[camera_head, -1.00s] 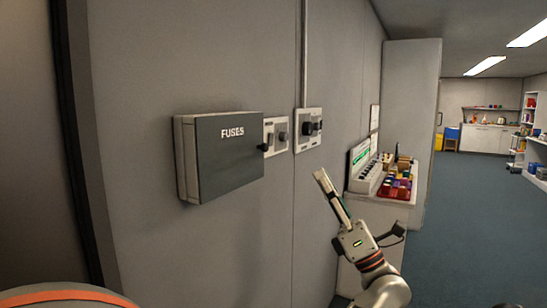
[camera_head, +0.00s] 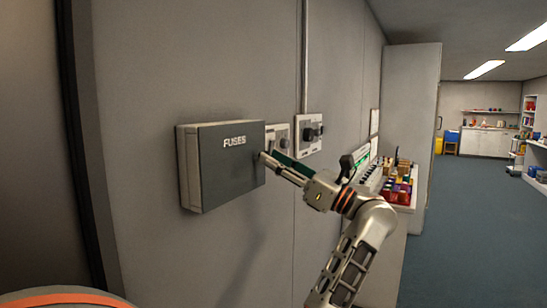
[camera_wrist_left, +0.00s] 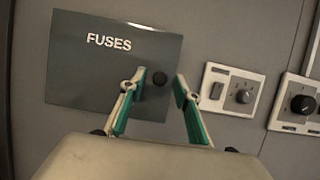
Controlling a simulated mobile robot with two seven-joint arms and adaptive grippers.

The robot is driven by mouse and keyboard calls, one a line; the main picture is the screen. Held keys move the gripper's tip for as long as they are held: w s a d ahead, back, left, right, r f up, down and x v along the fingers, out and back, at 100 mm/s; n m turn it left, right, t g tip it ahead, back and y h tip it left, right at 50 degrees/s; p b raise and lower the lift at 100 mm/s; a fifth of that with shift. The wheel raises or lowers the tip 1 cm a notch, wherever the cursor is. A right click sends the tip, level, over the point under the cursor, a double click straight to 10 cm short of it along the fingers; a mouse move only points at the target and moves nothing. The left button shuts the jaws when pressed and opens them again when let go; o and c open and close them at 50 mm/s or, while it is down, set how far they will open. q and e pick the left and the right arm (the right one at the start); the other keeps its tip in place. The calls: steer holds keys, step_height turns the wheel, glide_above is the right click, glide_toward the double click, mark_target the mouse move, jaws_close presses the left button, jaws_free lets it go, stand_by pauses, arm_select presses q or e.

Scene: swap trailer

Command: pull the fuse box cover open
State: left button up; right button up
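The fuse box (camera_head: 190,165) is a light grey box on the wall with a dark grey cover (camera_head: 222,180) marked "FUSES". The cover is shut flat against the box. My left gripper (camera_head: 268,159) is at the cover's right edge in the head view. In the left wrist view its two green-lined fingers (camera_wrist_left: 160,77) are open, one on each side of the knob, with gaps visible. The knob is largely hidden by the fingers in the head view. My right gripper is not in view.
A switch plate with a dial (camera_wrist_left: 230,90) is on the wall just right of the box, with another dial plate (camera_head: 309,134) beyond it. A counter with a panel and coloured items (camera_head: 398,188) stands further right. Blue floor (camera_head: 470,220) is open at the right.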

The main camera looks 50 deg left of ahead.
arm_select(q)
steer(key=shift+s+a+r, duration=0.1)
steer(key=shift+a, duration=0.2)
jaws_close()
steer(key=shift+d, duration=0.1)
